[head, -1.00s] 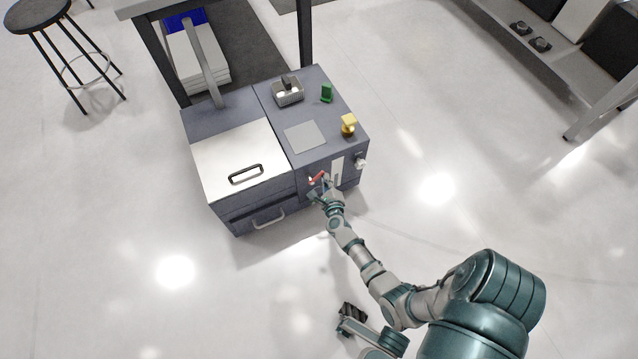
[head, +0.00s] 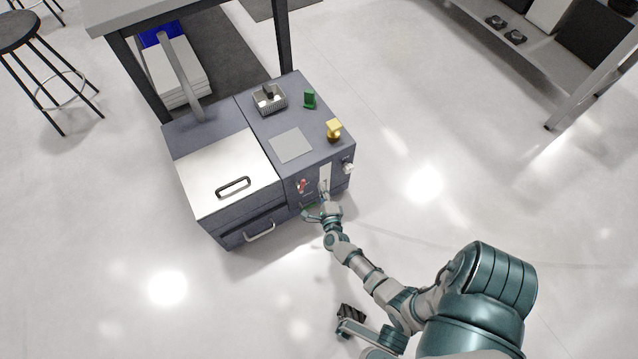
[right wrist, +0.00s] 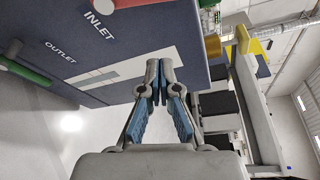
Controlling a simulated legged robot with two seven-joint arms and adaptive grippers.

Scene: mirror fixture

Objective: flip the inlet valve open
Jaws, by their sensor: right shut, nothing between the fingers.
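The inlet valve's red handle (head: 302,186) is on the front panel of the dark blue-grey machine. In the right wrist view the red handle (right wrist: 132,3) shows at the top edge beside the INLET label, partly cut off. My right gripper (head: 318,207) is just in front of the panel, below and right of the red handle and apart from it. In the right wrist view its fingertips (right wrist: 158,82) meet with nothing between them. What looks like my left gripper (head: 350,314) is low in the head view; its finger state is unclear.
A green handle (right wrist: 28,74) sits by the OUTLET label. The machine (head: 300,157) carries a yellow knob (head: 333,128), a small basket (head: 270,100) and a green part (head: 309,99) on top. A table stands behind it. The floor in front is clear.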

